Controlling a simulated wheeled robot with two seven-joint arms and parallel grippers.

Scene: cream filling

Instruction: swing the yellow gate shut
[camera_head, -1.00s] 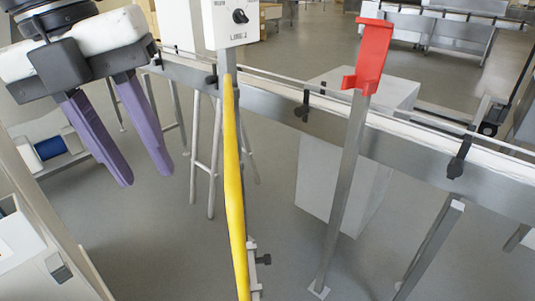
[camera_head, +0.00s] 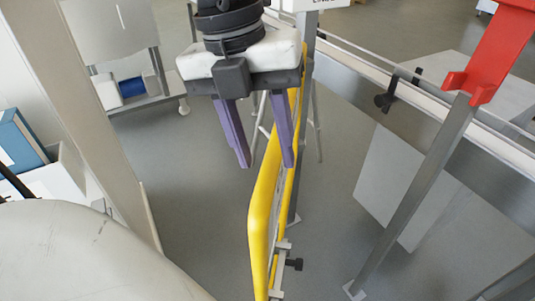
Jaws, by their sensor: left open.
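The yellow gate (camera_head: 262,205) is seen nearly edge-on in the middle of the head view, its tube frame running from the hinge post toward me. My left gripper (camera_head: 267,165) is open, with its two purple fingers pointing down over the gate's upper part. The right finger overlaps the yellow tube in the picture; I cannot tell whether it touches. The red catch (camera_head: 492,50) stands on a grey post (camera_head: 410,195) at the right. My right gripper is out of view.
A conveyor rail (camera_head: 350,82) runs along the back toward the right. A clamp with a black knob (camera_head: 293,264) sits low by the gate. A beige post (camera_head: 95,120) and a blue box (camera_head: 20,140) are at the left. Grey floor is open between gate and red-topped post.

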